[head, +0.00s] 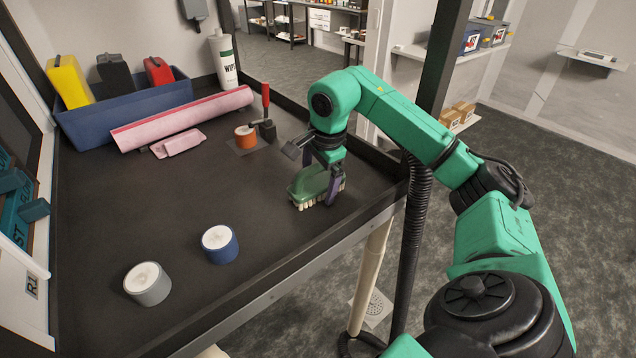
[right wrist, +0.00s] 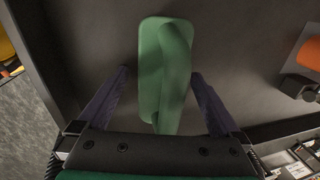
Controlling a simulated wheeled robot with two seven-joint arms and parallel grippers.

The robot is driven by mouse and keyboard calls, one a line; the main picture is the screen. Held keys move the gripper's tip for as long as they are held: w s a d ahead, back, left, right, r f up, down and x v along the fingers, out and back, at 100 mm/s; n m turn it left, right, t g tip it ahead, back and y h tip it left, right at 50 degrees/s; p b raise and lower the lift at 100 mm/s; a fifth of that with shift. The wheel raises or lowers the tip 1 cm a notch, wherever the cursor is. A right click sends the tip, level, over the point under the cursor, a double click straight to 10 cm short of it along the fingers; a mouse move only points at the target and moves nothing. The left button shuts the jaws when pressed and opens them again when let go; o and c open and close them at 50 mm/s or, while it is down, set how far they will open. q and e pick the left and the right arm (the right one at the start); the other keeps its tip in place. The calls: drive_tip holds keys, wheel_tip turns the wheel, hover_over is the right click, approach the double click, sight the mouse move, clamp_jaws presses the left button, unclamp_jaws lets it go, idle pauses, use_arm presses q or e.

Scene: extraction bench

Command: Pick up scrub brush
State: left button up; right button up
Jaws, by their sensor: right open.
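The scrub brush (head: 312,186) has a green body with pale bristles and sits on the dark bench top near its right edge. In the right wrist view the green brush (right wrist: 165,70) lies between and ahead of my open fingers. My right gripper (head: 322,188) is open and points down at the brush, with one finger on its right side in the head view. In the right wrist view the right gripper (right wrist: 160,85) has a finger on each side of the brush, with gaps showing. The left gripper is not in view.
A blue bin (head: 125,110) with bottles, a pink roll (head: 182,117) and a wipes canister (head: 223,62) stand at the back. An orange roll (head: 246,138) beside a red-handled tool (head: 266,112) is behind the brush. Blue (head: 220,247) and grey (head: 149,286) rolls stand in front.

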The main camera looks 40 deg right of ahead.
sight(318, 163)
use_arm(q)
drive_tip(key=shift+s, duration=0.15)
use_arm(e)
drive_tip(key=shift+w, duration=0.1)
drive_tip(key=shift+c, duration=0.3)
drive_tip(key=shift+d, duration=0.1)
drive_tip(key=c, duration=1)
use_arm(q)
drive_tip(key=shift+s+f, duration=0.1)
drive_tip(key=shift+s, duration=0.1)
use_arm(e)
drive_tip(key=c, duration=0.4)
drive_tip(key=shift+r, duration=0.1)
wheel_tip(318, 163, up, 8)
drive_tip(key=shift+w+r+p, duration=0.1)
drive_tip(key=shift+r+p, duration=0.05)
drive_tip(key=shift+p, duration=0.4)
use_arm(q)
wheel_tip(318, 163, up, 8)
drive_tip(key=p, duration=0.7)
use_arm(e)
wheel_tip(318, 163, up, 12)
drive_tip(key=shift+f, duration=0.2)
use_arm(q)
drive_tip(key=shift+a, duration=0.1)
use_arm(e)
drive_tip(key=shift+f, duration=0.1)
